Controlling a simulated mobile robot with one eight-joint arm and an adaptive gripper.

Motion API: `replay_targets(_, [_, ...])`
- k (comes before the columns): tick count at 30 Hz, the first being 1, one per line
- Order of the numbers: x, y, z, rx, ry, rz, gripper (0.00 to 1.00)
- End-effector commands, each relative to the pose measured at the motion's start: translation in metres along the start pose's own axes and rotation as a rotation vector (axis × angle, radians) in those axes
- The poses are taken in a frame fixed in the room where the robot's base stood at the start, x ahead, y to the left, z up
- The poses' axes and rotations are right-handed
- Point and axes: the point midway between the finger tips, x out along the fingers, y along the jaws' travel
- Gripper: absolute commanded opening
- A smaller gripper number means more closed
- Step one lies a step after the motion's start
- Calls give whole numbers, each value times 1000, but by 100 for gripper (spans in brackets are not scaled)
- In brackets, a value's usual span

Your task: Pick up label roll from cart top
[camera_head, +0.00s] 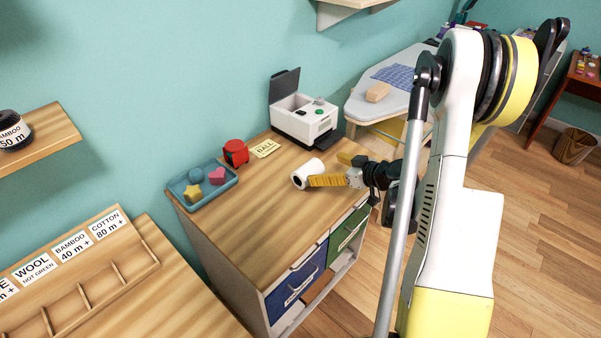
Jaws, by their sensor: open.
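The label roll (303,178) is a white roll with a dark core, lying on its side on the wooden cart top (255,224). My gripper (325,170) has yellow fingers and reaches in from the right, low over the cart top. One finger is on the near side of the roll and the other shows farther back, to the right. The fingers are apart, and the roll is at or just beyond the near fingertip. I cannot tell whether a finger touches it.
A blue tray (171,188) with colored shapes, a red object (236,153), a yellow "BALL" card (265,148) and a label printer (304,118) stand along the cart's back. The cart top's front left is clear. An ironing board (364,110) stands behind, right.

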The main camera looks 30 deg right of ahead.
Motion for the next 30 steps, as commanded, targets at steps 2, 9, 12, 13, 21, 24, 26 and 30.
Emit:
replay_targets(2, [15,-1,1,0,0,-2,100])
replay_targets(9, [32,-1,1,0,0,-1,100])
replay_targets(12, [44,-3,2,1,-1,-2,100])
replay_targets(13, [49,-3,3,0,-1,-2,100])
replay_targets(21, [79,-4,1,2,0,0,100])
replay_targets(24, [78,-4,0,2,0,0,100])
replay_targets(26, [78,-4,0,2,0,0,97])
replay_targets(30, [78,-4,0,2,0,0,54])
